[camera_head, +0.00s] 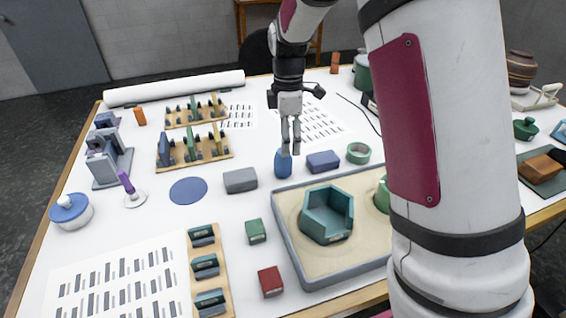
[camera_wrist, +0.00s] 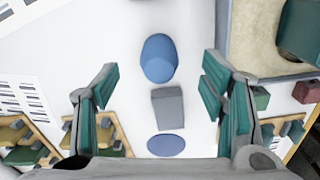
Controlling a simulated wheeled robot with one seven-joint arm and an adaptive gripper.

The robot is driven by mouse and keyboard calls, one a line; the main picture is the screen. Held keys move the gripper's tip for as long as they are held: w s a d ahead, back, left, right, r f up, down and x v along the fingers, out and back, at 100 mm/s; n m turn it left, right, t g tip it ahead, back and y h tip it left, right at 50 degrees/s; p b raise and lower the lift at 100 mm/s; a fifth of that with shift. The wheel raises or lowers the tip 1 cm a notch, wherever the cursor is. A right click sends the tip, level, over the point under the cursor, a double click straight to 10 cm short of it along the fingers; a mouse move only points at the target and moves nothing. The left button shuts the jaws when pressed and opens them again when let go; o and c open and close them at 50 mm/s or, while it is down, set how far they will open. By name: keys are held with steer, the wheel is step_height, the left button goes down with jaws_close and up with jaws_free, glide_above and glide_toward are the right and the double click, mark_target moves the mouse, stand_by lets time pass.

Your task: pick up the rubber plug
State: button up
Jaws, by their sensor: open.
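A blue, rounded, tapered piece that looks like the rubber plug (camera_head: 283,165) stands on the white table, just behind the sand-coloured tray. My gripper (camera_head: 290,151) points down over it in the head view, with the fingertips close to its top. In the wrist view the blue plug (camera_wrist: 158,58) lies between the lines of the two fingers, ahead of the fingertips. The teal-padded fingers are spread wide with nothing between them. I cannot tell the exact gap in height between fingertips and plug.
A grey block (camera_head: 240,181) and a flat blue disc (camera_head: 188,190) lie left of the plug. A blue-grey block (camera_head: 322,161) and a green ring (camera_head: 358,153) are close on its right. The grey-rimmed tray (camera_head: 283,225) holds a teal hexagonal piece (camera_head: 327,215).

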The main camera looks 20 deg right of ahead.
mark_target(283, 161)
step_height(283, 161, down, 2)
steer(key=shift+f, duration=0.25)
steer(key=shift+w+a+f+p, duration=0.1)
steer(key=shift+a+f+p, duration=0.15)
steer(key=shift+f, duration=0.6)
steer(key=shift+a+f+p, duration=0.15)
steer(key=shift+f+p, duration=0.1)
steer(key=shift+f, duration=0.65)
steer(key=shift+w+a+f+p, duration=0.1)
steer(key=shift+a+f+p, duration=0.15)
steer(key=shift+f, duration=0.6)
steer(key=shift+c, duration=0.5)
steer(key=c, duration=0.9)
